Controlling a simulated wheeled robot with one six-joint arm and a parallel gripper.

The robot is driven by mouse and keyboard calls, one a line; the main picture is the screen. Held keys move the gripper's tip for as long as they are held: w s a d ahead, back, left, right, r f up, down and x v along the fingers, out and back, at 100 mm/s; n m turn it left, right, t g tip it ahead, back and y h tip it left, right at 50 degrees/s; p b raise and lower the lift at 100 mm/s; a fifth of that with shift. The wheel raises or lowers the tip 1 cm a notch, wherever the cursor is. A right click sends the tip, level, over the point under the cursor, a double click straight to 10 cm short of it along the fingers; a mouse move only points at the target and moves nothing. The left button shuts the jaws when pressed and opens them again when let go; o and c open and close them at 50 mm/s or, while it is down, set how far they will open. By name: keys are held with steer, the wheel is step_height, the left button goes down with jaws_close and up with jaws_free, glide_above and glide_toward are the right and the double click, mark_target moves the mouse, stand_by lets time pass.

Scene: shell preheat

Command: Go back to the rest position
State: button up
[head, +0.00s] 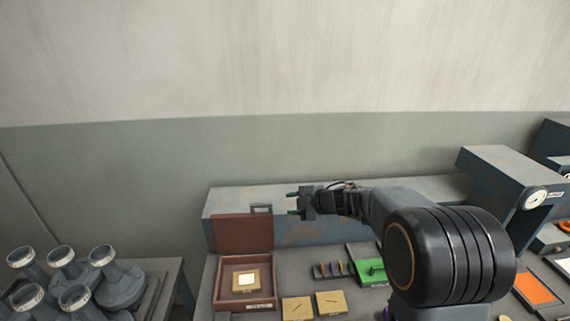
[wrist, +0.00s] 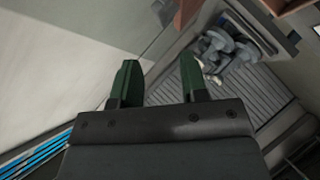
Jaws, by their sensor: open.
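My gripper (head: 292,204) is held out to the left above the back of the bench in the head view. In the wrist view its two green fingertips (wrist: 158,82) stand apart with nothing between them. An open wooden box (head: 247,304) with its lid raised stands below and to the left of my gripper.
Two tan plates (head: 297,308) lie right of the box, near a tray of small coloured pieces (head: 331,270) and a green block (head: 373,271). Grey machines (head: 505,190) stand at right. Several grey flanged parts (head: 118,287) stand on a left table. Air around my gripper is clear.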

steer(key=w+d+f+m+t+h, duration=0.2)
steer(key=w+d+m+t+h, duration=0.1)
steer(key=d+m+h, duration=0.25)
steer(key=s+d+m+g+h, duration=0.2)
steer(key=s+d+m+h, duration=0.5)
steer(key=s+d+m, duration=0.3)
steer(key=s+a+m+g+y+b, duration=0.1)
steer(key=s+a+m, duration=0.1)
steer(key=s, duration=0.7)
steer(key=s+a+r+m+g+y+b, duration=0.1)
steer(key=s+m, duration=0.4)
steer(key=s, duration=0.5)
steer(key=shift+s+a+r+g, duration=0.15)
steer(key=shift+a+g, duration=0.55)
steer(key=shift+g, duration=0.1)
